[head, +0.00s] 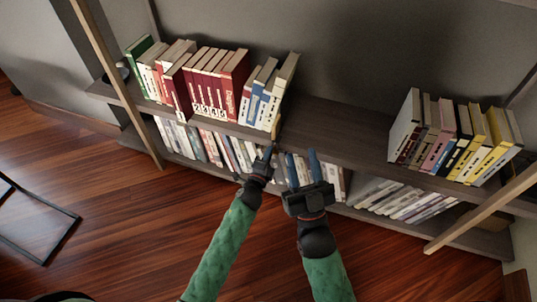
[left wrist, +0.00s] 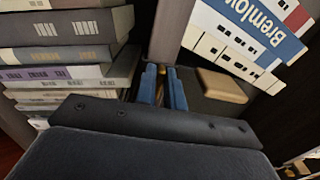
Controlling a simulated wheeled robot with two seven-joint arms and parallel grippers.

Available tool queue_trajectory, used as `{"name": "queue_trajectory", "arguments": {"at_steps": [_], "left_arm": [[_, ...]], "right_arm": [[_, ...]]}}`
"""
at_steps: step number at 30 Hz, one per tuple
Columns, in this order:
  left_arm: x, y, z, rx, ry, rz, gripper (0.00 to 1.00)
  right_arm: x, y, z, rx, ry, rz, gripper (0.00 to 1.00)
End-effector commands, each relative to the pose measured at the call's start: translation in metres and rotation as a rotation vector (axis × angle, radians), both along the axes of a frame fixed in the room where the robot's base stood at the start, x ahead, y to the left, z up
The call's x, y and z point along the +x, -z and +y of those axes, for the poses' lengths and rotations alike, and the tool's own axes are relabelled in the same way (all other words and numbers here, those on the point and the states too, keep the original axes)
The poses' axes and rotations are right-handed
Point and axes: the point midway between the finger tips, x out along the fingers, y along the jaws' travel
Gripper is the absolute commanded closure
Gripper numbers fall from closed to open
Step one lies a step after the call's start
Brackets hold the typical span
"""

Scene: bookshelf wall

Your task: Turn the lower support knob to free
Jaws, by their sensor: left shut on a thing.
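My left gripper (head: 266,156) is at the front edge of the upper shelf, below the right end of the left book row. In the left wrist view its blue fingers (left wrist: 164,82) are close together, with a small brass-coloured piece (left wrist: 170,80) between them. This looks like the support knob; most of it is hidden, so its turn position cannot be told. A light wooden block (left wrist: 224,86) lies just right of the fingers. My right gripper (head: 302,166) is open and looks empty, with its blue fingers apart in front of the lower books.
The upper shelf (head: 335,136) is bare between the left books (head: 210,80) and the right books (head: 455,140). Lower-shelf books (head: 215,148) stand behind the grippers. In the left wrist view, books (left wrist: 65,60) are close on the left. Slanted wooden posts (head: 125,90) flank the shelves.

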Motion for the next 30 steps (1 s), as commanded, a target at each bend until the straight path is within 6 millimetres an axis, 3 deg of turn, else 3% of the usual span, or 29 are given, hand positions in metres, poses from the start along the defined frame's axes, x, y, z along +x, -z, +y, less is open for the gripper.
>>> {"name": "queue_trajectory", "arguments": {"at_steps": [7,8,10,20,26,30], "left_arm": [[-0.001,0.002,0.0,0.001,0.0,0.002,1.0],[-0.001,0.002,0.0,0.001,0.0,0.002,0.84],[-0.001,0.001,0.0,0.002,0.0,0.002,0.7],[-0.002,0.001,0.001,0.001,0.0,0.001,0.69],[-0.02,0.001,0.007,0.001,-0.001,0.002,0.69],[-0.04,0.001,0.013,0.001,-0.001,0.003,0.69]], "right_arm": [[0.0,0.0,0.0,-0.001,-0.001,0.0,0.64],[0.0,0.0,0.0,0.0,-0.001,-0.001,0.64],[0.0,0.0,0.0,0.0,-0.001,-0.001,0.64],[0.0,0.0,0.0,-0.001,-0.001,0.0,0.64],[0.005,0.006,0.001,-0.009,-0.002,0.035,0.64],[0.012,0.025,0.003,-0.024,-0.004,0.093,0.64]]}}
